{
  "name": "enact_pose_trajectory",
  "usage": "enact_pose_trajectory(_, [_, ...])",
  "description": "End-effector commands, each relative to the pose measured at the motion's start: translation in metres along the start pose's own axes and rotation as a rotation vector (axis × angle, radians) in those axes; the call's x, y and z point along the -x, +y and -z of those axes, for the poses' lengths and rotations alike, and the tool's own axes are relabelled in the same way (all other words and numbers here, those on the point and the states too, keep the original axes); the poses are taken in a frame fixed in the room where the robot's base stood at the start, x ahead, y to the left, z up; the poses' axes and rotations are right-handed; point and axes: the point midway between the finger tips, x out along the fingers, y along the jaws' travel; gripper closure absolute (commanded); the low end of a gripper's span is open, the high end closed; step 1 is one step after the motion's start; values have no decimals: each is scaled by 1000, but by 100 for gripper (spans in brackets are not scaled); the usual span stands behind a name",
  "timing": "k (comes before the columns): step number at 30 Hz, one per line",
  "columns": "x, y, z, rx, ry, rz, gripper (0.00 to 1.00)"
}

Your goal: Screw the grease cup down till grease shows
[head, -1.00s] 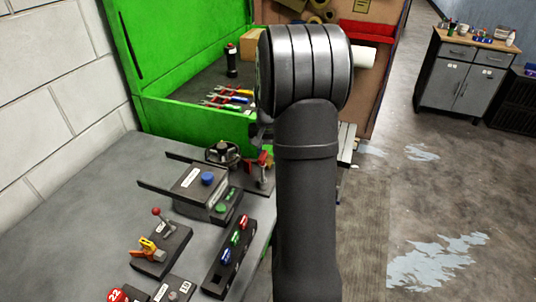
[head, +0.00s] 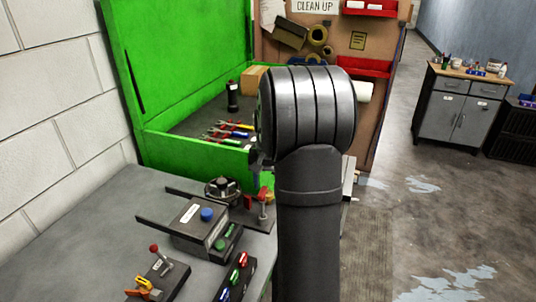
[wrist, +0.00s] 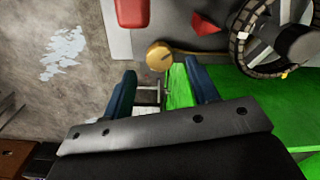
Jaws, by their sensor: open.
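A round brass cap (wrist: 159,55), which looks like the grease cup, sits at the edge of a grey plate in the wrist view. A thin brass-coloured line runs right from it. My gripper (wrist: 161,90) is open, with its two dark blue fingers apart and nothing between them. The cap appears just beyond the fingertips, roughly in line with the gap, and no contact shows. I cannot tell the height between them. No grease can be made out. In the head view my arm hides most of the gripper and I cannot pick out the cup.
A dark wheel (wrist: 275,40) and red parts (wrist: 132,12) lie close to the cap. In the head view, a grey bench (head: 90,220) carries a box with a blue button (head: 207,214), levers and switches. A green bin (head: 190,155) with tools stands behind. Floor right is open.

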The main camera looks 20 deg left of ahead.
Motion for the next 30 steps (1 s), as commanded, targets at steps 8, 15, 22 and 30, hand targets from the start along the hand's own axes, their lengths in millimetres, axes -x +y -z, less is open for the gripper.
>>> enact_pose_trajectory(8, [71, 0, 1, 0, 6, 1, 46])
enact_pose_trajectory(15, [120, 0, 1, 0, 4, 1, 46])
enact_pose_trajectory(22, [139, 0, 0, 0, 0, 0, 46])
enact_pose_trajectory(30, [141, 0, 0, 0, 0, 0, 46])
